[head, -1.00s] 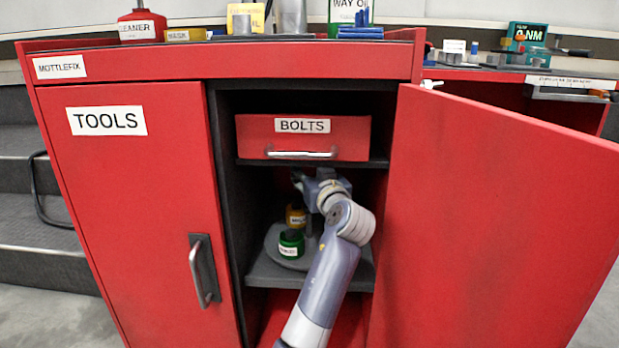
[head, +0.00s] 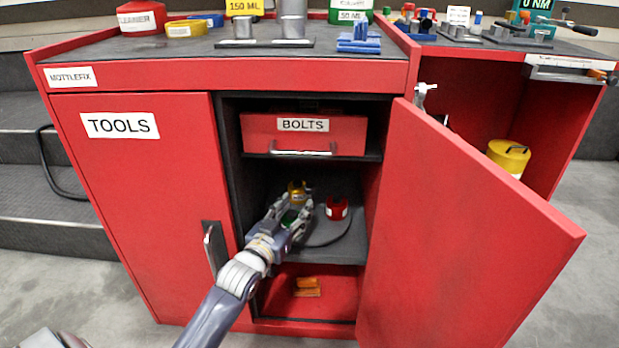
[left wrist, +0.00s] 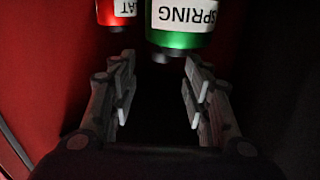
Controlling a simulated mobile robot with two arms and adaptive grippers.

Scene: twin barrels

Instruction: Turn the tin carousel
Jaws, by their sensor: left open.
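The tin carousel (head: 328,238) is a grey round plate on the middle shelf inside the open cabinet. A yellow tin (head: 297,188) stands at its back, a red tin (head: 337,208) at its right, and a green tin (head: 288,217) at its left, partly hidden by my left gripper (head: 293,209). In the left wrist view the fingers (left wrist: 158,82) are open and empty. The green tin (left wrist: 180,38), with an upside-down "SPRING" label, is just beyond the fingertips. The red tin (left wrist: 115,12) is left of it. Contact cannot be told. My right gripper is not in view.
The BOLTS drawer (head: 304,134) is shut above the shelf. The open red door (head: 465,225) bounds the right side, and the shut TOOLS door (head: 140,200) the left. Orange pieces (head: 307,287) lie on the cabinet floor below.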

